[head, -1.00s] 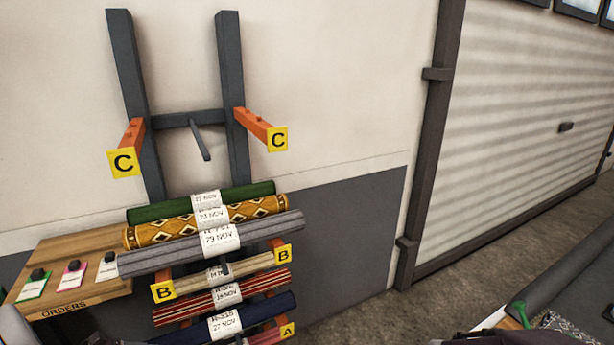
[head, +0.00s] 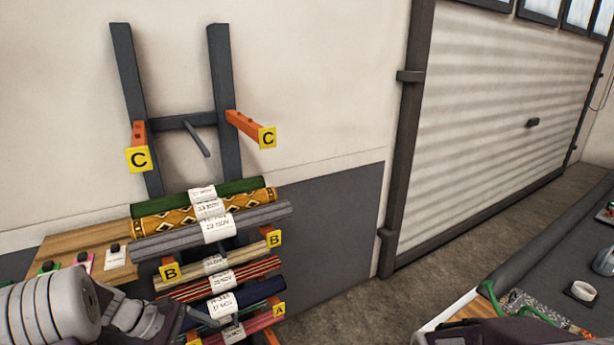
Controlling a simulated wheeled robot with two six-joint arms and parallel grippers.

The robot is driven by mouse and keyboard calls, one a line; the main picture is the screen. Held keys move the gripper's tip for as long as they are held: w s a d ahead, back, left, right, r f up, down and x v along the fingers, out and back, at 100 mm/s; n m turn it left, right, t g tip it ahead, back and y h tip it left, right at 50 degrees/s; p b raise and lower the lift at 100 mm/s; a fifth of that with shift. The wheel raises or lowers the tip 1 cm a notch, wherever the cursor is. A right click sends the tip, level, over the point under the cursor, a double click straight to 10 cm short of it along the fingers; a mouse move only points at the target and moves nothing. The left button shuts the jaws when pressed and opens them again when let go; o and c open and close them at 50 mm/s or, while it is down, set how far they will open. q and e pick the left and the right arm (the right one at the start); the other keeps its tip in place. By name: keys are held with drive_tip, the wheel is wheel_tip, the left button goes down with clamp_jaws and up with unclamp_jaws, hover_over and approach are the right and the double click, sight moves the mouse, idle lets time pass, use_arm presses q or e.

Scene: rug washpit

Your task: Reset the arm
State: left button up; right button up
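My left arm comes in at the lower left of the head view. Its gripper (head: 200,318) is low in front of the rack, by the lower rolled rugs; its fingers are too small and dark to show whether they are open or shut. My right gripper is not clearly in view. The grey rack (head: 222,75) against the wall holds several rolled rugs with white date labels. A green roll (head: 240,187), a yellow patterned roll (head: 245,203) and a grey roll (head: 260,214) lie on top. Striped and dark blue rolls (head: 262,289) lie below.
A wooden orders board (head: 70,240) with coloured tags is left of the rack, partly behind my arm. The orange C arms (head: 243,123) are bare. A dark table (head: 550,255) with a white round item (head: 582,291) stands at right. Floor (head: 350,300) is clear between.

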use_arm(q)
drive_tip(key=s+d+r+m+g+y+p, duration=0.35)
drive_tip(key=s+d+m, duration=0.45)
drive_tip(key=d, duration=0.4)
drive_tip(key=s+a+f+m+t+y, duration=0.1)
drive_tip(key=s+a+m+y, duration=0.3)
drive_tip(key=m, duration=0.4)
drive_tip(key=shift+a+f+t, duration=0.2)
drive_tip(key=shift+f+t, duration=0.15)
drive_tip(key=shift+f, duration=0.4)
drive_tip(key=shift+s, duration=0.2)
drive_tip(key=shift+w, duration=0.1)
